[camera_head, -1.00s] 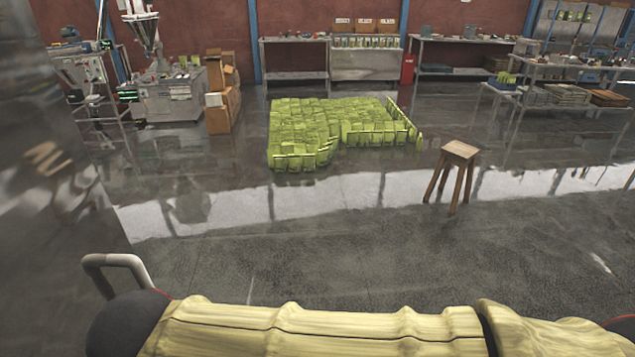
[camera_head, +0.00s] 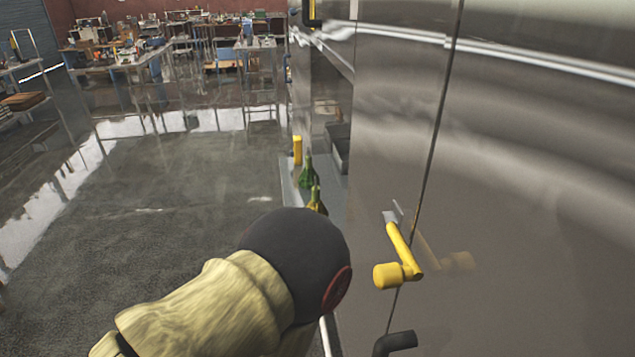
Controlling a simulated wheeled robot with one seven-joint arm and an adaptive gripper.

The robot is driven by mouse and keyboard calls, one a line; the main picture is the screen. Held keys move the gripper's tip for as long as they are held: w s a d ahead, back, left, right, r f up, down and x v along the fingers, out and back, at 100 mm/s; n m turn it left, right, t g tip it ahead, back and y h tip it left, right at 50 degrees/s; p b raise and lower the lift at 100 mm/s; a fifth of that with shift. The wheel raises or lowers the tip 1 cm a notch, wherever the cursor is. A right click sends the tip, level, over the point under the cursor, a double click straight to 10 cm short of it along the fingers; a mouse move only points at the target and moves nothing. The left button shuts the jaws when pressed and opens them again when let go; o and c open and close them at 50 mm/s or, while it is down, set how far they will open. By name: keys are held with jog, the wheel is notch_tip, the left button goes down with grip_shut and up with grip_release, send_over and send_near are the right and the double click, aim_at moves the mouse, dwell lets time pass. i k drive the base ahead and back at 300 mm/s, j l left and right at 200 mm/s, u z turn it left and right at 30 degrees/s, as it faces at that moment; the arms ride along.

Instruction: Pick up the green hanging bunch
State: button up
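A small dark green object with a narrow upright top (camera_head: 308,173) stands on a pale ledge beside the steel cabinet, right of centre. It may be the green bunch, but it is too small to tell. A yellow-green object of similar shape (camera_head: 317,201) is just in front of it, its lower part hidden behind my arm. I see neither clearly hanging. My arm, with a beige cover and a dark round joint, fills the bottom centre. My gripper is not in view.
A large steel cabinet (camera_head: 540,200) fills the right side, with a yellow handle (camera_head: 402,252) sticking out close to my arm. A yellow post (camera_head: 297,150) stands by the ledge (camera_head: 289,188). Cluttered workbenches (camera_head: 120,62) line the back. The grey floor (camera_head: 170,200) at left is clear.

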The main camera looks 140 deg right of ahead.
aim_at(307, 179)
jog(key=j+z, duration=0.15)
jog(key=z, duration=2.6)
jog(key=k+j+z, duration=0.1)
jog(key=z, duration=0.75)
jog(key=k+z, duration=0.1)
jog(key=z, duration=0.75)
jog(key=k+z, duration=0.1)
jog(key=z, duration=0.3)
jog(key=i+j, duration=0.55)
jog(key=i, duration=0.35)
jog(key=i+j+z, duration=0.15)
jog(key=i, duration=0.4)
jog(key=i+j, duration=0.4)
jog(key=i, duration=0.2)
jog(key=i+j+z, duration=0.15)
jog(key=i+j, duration=0.15)
jog(key=i, duration=0.25)
jog(key=i+j, duration=0.4)
jog(key=i, duration=0.15)
jog(key=l+z, duration=0.05)
